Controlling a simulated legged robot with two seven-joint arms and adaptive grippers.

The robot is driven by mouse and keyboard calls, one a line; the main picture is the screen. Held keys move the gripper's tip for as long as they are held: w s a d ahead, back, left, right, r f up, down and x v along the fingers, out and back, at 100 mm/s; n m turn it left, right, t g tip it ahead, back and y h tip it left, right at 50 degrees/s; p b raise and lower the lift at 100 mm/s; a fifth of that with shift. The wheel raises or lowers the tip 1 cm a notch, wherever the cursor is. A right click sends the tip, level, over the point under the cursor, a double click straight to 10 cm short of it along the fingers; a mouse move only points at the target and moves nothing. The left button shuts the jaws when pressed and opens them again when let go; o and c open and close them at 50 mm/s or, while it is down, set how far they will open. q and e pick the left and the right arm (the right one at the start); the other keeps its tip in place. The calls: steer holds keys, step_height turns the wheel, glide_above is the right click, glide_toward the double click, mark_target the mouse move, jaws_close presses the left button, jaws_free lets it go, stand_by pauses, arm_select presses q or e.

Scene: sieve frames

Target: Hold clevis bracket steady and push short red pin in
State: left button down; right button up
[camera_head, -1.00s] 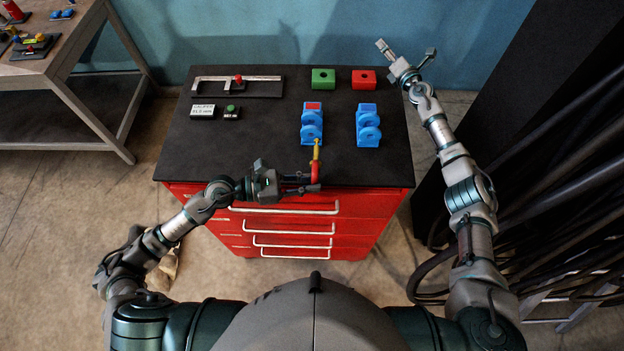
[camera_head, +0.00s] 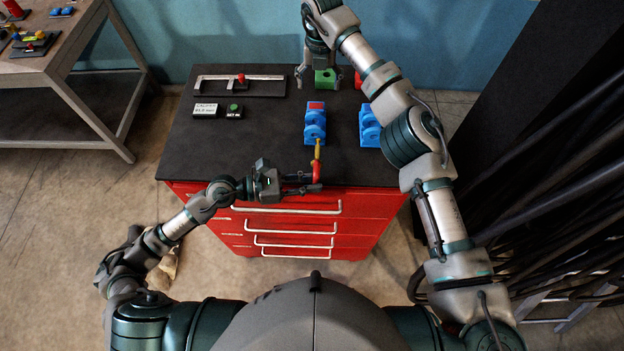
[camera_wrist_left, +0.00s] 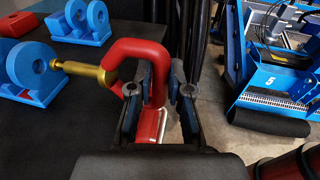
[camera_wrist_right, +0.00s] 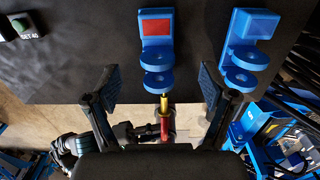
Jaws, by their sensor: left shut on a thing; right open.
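The short red pin has a hooked red handle (camera_wrist_left: 137,52) and a brass shaft (camera_wrist_left: 85,70). My left gripper (camera_wrist_left: 160,88) is shut on the handle at the cabinet's front edge; it also shows in the head view (camera_head: 308,184). The shaft points at the near lug of the blue clevis bracket with a red label (camera_head: 315,122). Its tip is at that lug; I cannot tell whether it is inside the hole. My right gripper (camera_head: 318,80) is open above the back of the top. In the right wrist view the bracket (camera_wrist_right: 157,50) appears between its fingers (camera_wrist_right: 160,85).
A second blue bracket (camera_head: 370,128) stands to the right, partly behind my right arm. A green block (camera_head: 325,77) and a mostly hidden red block (camera_head: 358,80) are at the back. A caliper-like frame (camera_head: 238,84) and small signs are at left. The middle left is clear.

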mark_target(319, 110)
steer(key=f, duration=0.1)
steer(key=a+f, duration=0.2)
steer(key=f, duration=0.3)
steer(key=d+f, duration=0.1)
steer(key=f, duration=0.1)
steer(key=d+f, duration=0.1)
steer(key=f, duration=0.1)
steer(key=shift+f, duration=0.5)
steer(key=shift+s+f, duration=0.1)
steer(key=shift+f, duration=0.15)
steer(key=shift+a+f, duration=0.15)
steer(key=shift+a, duration=0.1)
steer(key=shift+a+f, duration=0.1)
steer(key=shift+a, duration=0.5)
steer(key=shift+d, duration=0.2)
steer(key=c, duration=0.6)
steer(key=shift+d, duration=0.6)
jaws_close()
arm_select(q)
steer(key=shift+a, duration=0.1)
steer(key=shift+a, duration=0.1)
arm_select(e)
steer(key=shift+a, duration=0.15)
